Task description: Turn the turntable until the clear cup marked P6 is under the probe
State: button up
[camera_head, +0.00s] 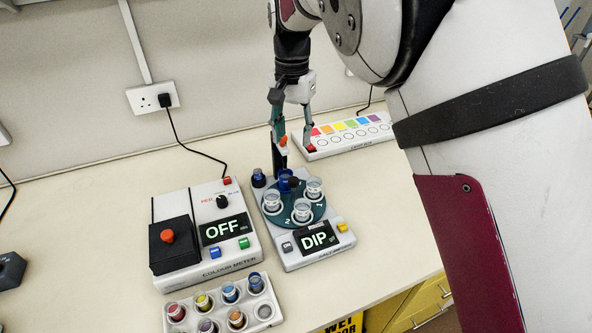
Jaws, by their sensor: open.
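The teal turntable (287,213) sits on a white unit (318,256) whose display reads DIP. Clear cups stand on it at the right (314,188), left (271,203) and front (302,211). A blue item (285,178) is at its back. I cannot read which cup is marked P6. A dark knob (293,184) shows near the turntable's middle. A dark upright post (275,164) at the back may carry the probe; its tip is not clear.
The colour meter (212,277), reading OFF, stands left of the unit. A rack (250,318) of several coloured cups is in front of it. A strip with coloured squares (325,150) lies behind right. The bench is clear at front right.

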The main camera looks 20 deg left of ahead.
aim_at(293, 179)
notch_tip(293, 179, down, 13)
jog(key=shift+f+p, duration=0.1)
jog(key=shift+p, duration=1.05)
grip_shut()
